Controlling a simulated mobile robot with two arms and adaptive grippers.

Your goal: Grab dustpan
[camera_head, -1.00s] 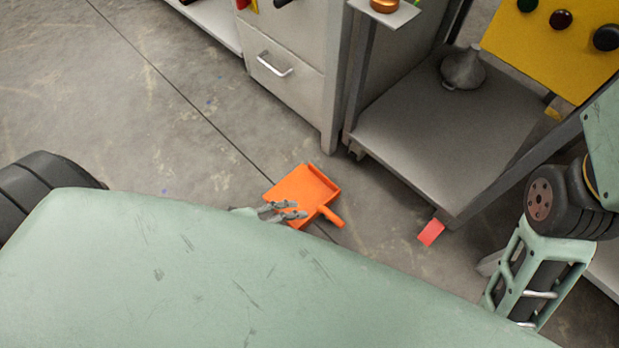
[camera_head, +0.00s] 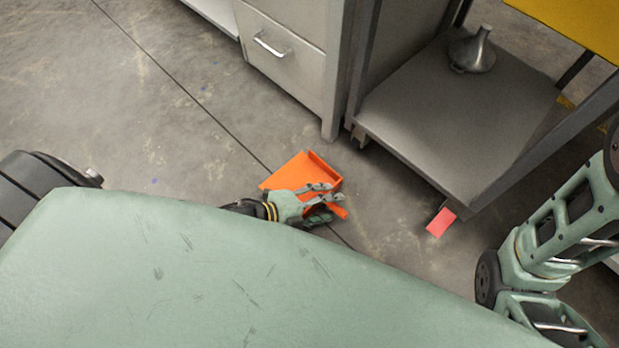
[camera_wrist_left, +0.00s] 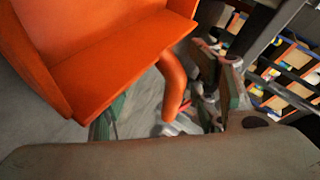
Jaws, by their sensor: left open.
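The orange dustpan (camera_head: 292,172) lies on the concrete floor in the head view, just beyond my green body panel. My left gripper (camera_head: 326,198) is open over its near right side and covers part of the pan and most of the handle. In the left wrist view the dustpan (camera_wrist_left: 110,50) fills the upper left, with its curved handle (camera_wrist_left: 172,80) hanging toward the middle. The open left gripper (camera_wrist_left: 165,108) has fingers on both sides of the handle there. Contact with the handle cannot be told. My right arm shows at the right edge; its gripper is out of view.
A grey cart (camera_head: 450,120) with a metal funnel (camera_head: 473,52) on its lower shelf stands to the right. A grey drawer cabinet (camera_head: 285,50) stands behind the dustpan. A small red piece (camera_head: 440,222) is by the cart's corner. Floor to the left is clear.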

